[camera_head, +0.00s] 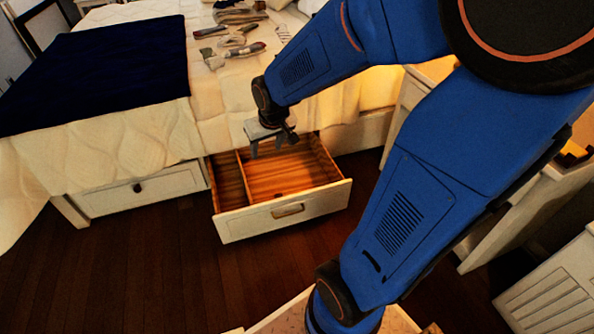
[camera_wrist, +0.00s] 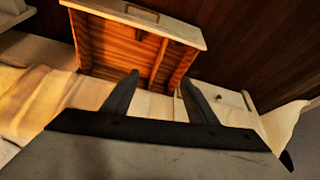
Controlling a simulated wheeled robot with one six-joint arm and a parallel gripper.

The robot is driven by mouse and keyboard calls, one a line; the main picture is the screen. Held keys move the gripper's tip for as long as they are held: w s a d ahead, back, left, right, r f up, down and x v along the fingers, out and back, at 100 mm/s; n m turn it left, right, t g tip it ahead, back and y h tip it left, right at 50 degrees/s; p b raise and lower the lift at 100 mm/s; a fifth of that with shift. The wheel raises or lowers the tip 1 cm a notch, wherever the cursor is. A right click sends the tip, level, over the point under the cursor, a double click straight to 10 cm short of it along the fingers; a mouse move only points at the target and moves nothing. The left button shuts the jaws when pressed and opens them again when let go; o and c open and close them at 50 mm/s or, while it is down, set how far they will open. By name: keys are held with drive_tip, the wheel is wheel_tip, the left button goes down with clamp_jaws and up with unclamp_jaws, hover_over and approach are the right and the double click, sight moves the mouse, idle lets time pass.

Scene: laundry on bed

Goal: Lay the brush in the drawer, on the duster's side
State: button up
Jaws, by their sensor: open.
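The open drawer (camera_head: 283,213) sticks out from under the bed, its wooden inside split by a divider into a narrow left and a wide right part in the head view. It also shows in the wrist view (camera_wrist: 185,30), divider in sight. I see no brush or duster lying in the visible parts of it. My gripper (camera_head: 272,150) is open and empty, hanging above the drawer near the bed's edge; its fingers also show in the wrist view (camera_wrist: 158,80). Several small handled items (camera_head: 244,49) lie on the bed; I cannot tell which is the brush or the duster.
The bed (camera_head: 110,145) has a pale quilt and a dark blue blanket (camera_head: 95,70). A shut drawer (camera_head: 140,190) is left of the open one. White furniture (camera_head: 550,295) stands at the right. The dark wood floor (camera_head: 130,270) before the drawers is clear.

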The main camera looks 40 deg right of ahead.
drive_tip(key=s+a+r, duration=0.1)
drive_tip(key=s+r, duration=0.2)
drive_tip(key=s, duration=0.4)
drive_tip(key=s+a+r, duration=0.2)
drive_tip(key=s+r, duration=0.1)
drive_tip(key=s, duration=0.4)
drive_tip(key=s+a+r+n, duration=0.1)
drive_tip(key=s+r, duration=0.2)
drive_tip(key=s, duration=0.4)
drive_tip(key=shift+s+a+r, duration=0.15)
drive_tip(key=shift+a+r, duration=0.05)
drive_tip(key=shift+a, duration=0.05)
drive_tip(key=shift+c, duration=0.7)
